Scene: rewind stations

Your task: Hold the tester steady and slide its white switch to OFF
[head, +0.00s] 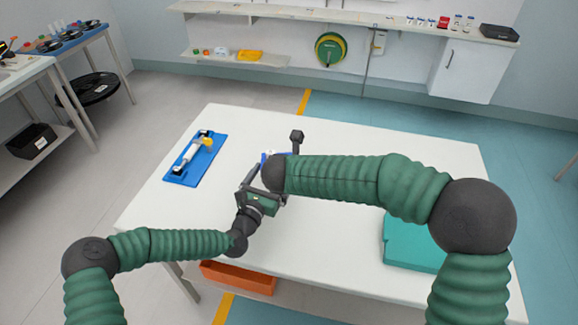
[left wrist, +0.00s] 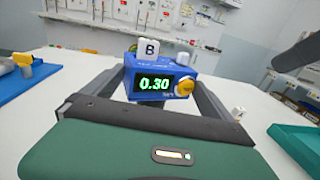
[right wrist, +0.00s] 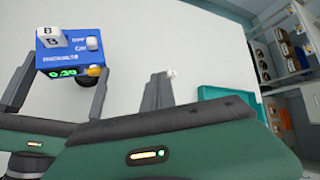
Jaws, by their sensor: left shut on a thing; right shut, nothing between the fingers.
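The tester is a blue box with a lit green display reading 0.30 and a yellow knob. It shows in the left wrist view (left wrist: 140,68), the right wrist view (right wrist: 60,58), and barely in the head view (head: 265,157). Its white switch (right wrist: 93,43) sits on top beside the OFF and ON labels; its exact position is hard to tell. A white block marked B (left wrist: 148,48) is also on top. My left gripper (left wrist: 160,88) is shut on the tester, one finger each side. My right gripper (right wrist: 157,88) is shut and empty, apart from the tester, to its right.
The white table (head: 330,238) has free room around the tester. A blue tray (head: 183,171) with a white and yellow item lies left. A teal mat or tray (head: 398,252) lies right, partly behind my right arm.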

